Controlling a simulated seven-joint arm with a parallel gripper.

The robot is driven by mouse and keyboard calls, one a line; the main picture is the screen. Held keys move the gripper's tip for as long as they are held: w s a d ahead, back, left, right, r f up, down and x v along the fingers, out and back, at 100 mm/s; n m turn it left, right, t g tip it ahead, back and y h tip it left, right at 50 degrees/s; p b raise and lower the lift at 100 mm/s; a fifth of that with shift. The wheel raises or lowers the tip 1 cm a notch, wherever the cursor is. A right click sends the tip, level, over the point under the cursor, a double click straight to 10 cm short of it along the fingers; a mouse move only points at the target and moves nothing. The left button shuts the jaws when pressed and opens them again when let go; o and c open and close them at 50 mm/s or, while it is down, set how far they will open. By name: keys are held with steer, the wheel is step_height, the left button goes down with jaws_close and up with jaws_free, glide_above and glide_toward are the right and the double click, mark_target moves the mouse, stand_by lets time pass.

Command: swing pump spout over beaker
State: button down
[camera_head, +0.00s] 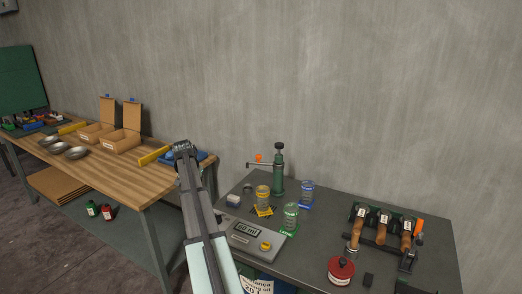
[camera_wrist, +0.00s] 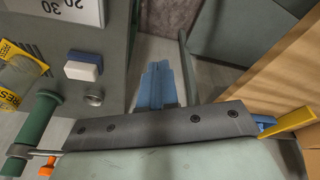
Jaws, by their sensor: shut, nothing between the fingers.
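The green pump (camera_head: 279,175) stands upright at the back of the grey table. Its thin spout (camera_head: 262,165) points left, with an orange knob (camera_head: 258,157) above it. A yellow-marked beaker (camera_head: 263,196) stands in front of the pump, a green-marked beaker (camera_head: 290,215) nearer me, and a blue-marked beaker (camera_head: 307,191) to the right. In the wrist view the pump (camera_wrist: 36,130) and spout (camera_wrist: 85,153) show at lower left; the spout is partly hidden. My gripper (camera_head: 183,147) is shut and empty, left of the pump and apart from it. It also shows in the wrist view (camera_wrist: 158,66).
A scale (camera_head: 262,243) sits at the table's front left, and a blue-and-white block (camera_head: 233,200) near the left edge. A rack with wooden handles (camera_head: 381,228) and a red container (camera_head: 341,270) are at right. The wooden bench (camera_head: 130,180) stands left.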

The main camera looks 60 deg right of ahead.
steer(key=s+d+r+m, duration=0.2)
steer(key=s+d+r, duration=0.4)
steer(key=d+r, duration=0.1)
steer(key=s+d+r+m, duration=0.2)
steer(key=s+d+r, duration=0.3)
steer(key=d, duration=0.5)
steer(key=s+d+r+m+g+h, duration=0.1)
steer(key=s+d+r+m, duration=0.1)
steer(key=s+d+r, duration=0.4)
steer(key=d+r, duration=0.3)
steer(key=shift+s, duration=0.3)
steer(key=shift+d+f, duration=0.1)
glide_above(259, 162)
steer(key=d, duration=0.3)
step_height(259, 162, down, 10)
steer(key=shift+w+a, duration=0.15)
steer(key=shift+a, duration=0.1)
steer(key=shift+a, duration=0.1)
